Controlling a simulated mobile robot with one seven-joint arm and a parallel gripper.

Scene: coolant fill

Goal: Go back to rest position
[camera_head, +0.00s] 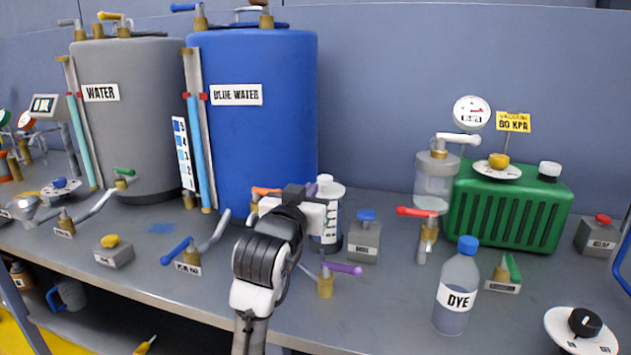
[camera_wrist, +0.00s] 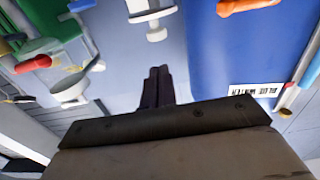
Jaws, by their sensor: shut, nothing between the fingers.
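My arm rises from the bottom centre of the head view. My gripper (camera_head: 294,194) is in front of the blue tank's lower part, above the bench. In the wrist view my gripper's two dark fingers (camera_wrist: 157,85) lie together with nothing between them. The blue tank (camera_head: 262,130) carries a "BLUE WATER" label. It shows at the right of the wrist view (camera_wrist: 235,65), with its label upside down. My arm and gripper partly hide a white cylinder (camera_head: 333,205) and an orange-handled valve (camera_head: 266,190) behind them.
A grey tank (camera_head: 140,145) labelled "WATER" stands left. Valves with blue (camera_head: 178,250) and purple (camera_head: 345,268) handles flank my arm. A bottle (camera_head: 456,290) labelled "DYE" and a green unit (camera_head: 510,212) stand right. The bench's front edge (camera_head: 190,308) runs below.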

